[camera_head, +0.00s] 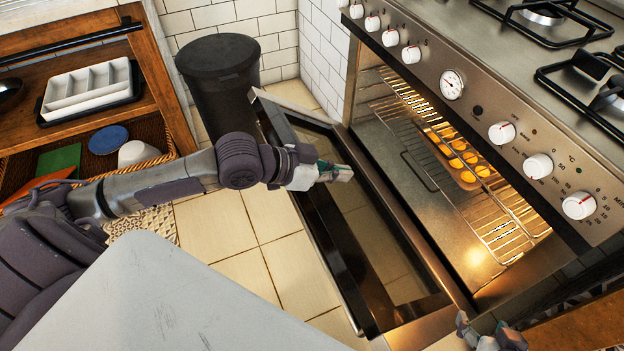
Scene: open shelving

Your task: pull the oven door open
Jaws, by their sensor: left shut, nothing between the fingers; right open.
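The oven door (343,262) hangs open, swung down and out from the oven front (364,99). Its dark frame and glass panel slope away from the lit oven cavity. My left gripper (340,172) is shut and empty, over the door's upper part as seen in the head view; I cannot tell whether it touches the door. My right gripper (482,338) is open at the bottom edge of the view, by the near corner of the oven; only its fingers show, and the rest is cut off.
Inside the oven, a tray of round yellow items (461,160) sits on a wire rack (498,232). White knobs (501,132) line the panel above. A black bin (222,85) stands behind the door. Wooden shelving (150,70) is at left. Tiled floor (215,228) is clear beside the door.

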